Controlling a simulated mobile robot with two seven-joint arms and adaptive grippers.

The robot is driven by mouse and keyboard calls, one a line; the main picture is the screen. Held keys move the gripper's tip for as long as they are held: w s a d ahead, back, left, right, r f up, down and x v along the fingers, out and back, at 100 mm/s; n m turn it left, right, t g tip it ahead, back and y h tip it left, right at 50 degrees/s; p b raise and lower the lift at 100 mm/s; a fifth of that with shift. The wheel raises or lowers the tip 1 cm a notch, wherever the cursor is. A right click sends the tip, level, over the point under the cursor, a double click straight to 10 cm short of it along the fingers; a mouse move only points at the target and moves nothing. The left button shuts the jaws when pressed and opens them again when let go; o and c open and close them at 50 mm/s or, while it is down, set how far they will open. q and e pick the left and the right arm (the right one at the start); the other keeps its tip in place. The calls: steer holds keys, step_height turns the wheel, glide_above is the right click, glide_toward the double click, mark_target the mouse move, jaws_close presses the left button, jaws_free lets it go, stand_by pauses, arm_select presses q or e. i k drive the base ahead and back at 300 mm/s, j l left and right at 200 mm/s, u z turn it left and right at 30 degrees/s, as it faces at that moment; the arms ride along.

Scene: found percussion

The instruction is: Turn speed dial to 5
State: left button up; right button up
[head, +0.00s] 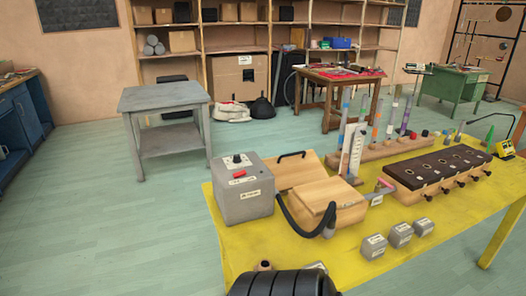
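A grey box (242,196) stands at the left end of the yellow table. On its top is a small dark dial (237,158) on a white plate; its pointer and numbers are too small to read. A red switch or lever (239,173) sits nearer the front edge of the box top. A pale label (250,194) is on the front face. Neither gripper is in the head view, and nothing touches the box.
The yellow table (240,246) also holds a wooden box (318,197) with a black hose, small grey blocks (374,246), and a dark-topped wooden unit (438,166). A black ribbed object (285,284) is at the near edge. Floor left of the table is clear.

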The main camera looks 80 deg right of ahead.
mark_target(237, 159)
steer(key=i+z, duration=0.1)
steer(key=z, duration=0.3)
steer(key=i+z, duration=0.1)
steer(key=z, duration=0.3)
steer(key=i+z, duration=0.1)
steer(key=z, duration=0.3)
steer(key=i+j+z, duration=0.1)
steer(key=z, duration=0.35)
steer(key=j+z, duration=0.1)
steer(key=z, duration=0.3)
steer(key=i, duration=0.05)
